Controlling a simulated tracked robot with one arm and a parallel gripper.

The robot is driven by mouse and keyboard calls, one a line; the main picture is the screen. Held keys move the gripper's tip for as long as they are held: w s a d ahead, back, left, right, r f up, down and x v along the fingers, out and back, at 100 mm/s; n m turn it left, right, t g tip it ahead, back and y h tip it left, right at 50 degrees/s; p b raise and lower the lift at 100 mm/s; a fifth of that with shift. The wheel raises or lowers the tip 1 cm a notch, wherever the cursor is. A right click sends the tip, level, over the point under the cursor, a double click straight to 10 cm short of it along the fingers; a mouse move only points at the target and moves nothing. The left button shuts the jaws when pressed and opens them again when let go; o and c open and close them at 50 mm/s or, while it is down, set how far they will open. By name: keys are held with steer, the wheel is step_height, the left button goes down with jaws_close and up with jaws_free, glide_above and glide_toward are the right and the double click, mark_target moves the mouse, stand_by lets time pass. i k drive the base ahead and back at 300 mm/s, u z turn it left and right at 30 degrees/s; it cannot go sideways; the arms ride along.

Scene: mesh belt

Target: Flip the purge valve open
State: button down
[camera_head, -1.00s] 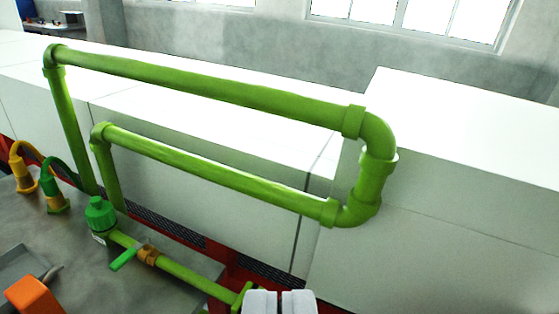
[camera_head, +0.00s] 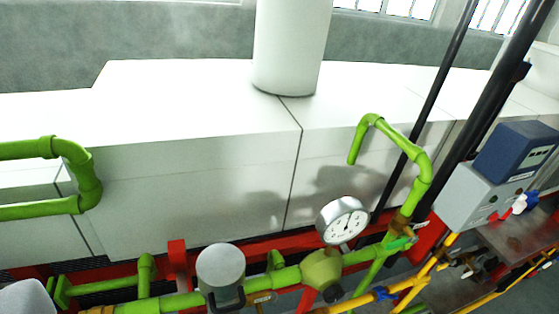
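No label shows which valve is the purge valve. A valve with a green lever (camera_head: 398,244) sits on a brass body at the right, where the green pipe loop (camera_head: 424,170) comes down. A blue-handled valve (camera_head: 383,293) is on the yellow pipe below it. Both are small, so I cannot tell their open or shut positions. A pale grey rounded shape (camera_head: 25,298), cut off in the bottom left corner, looks like part of my gripper. Its fingertips and the gap between them cannot be made out. It is far left of these valves and touches neither.
A round gauge (camera_head: 342,221), a grey cylinder (camera_head: 220,272) and a green regulator-like body (camera_head: 322,270) sit along the green pipe line. Red frame bars run behind. Dark slanted poles (camera_head: 480,118) and a blue-grey meter box (camera_head: 515,150) stand at right. White housing fills the back.

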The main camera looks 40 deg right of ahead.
mark_target(413, 240)
steer(key=z, duration=1.25)
steer(key=k, duration=0.55)
steer(key=z, duration=0.2)
steer(key=i, duration=0.5)
steer(key=u, duration=0.05)
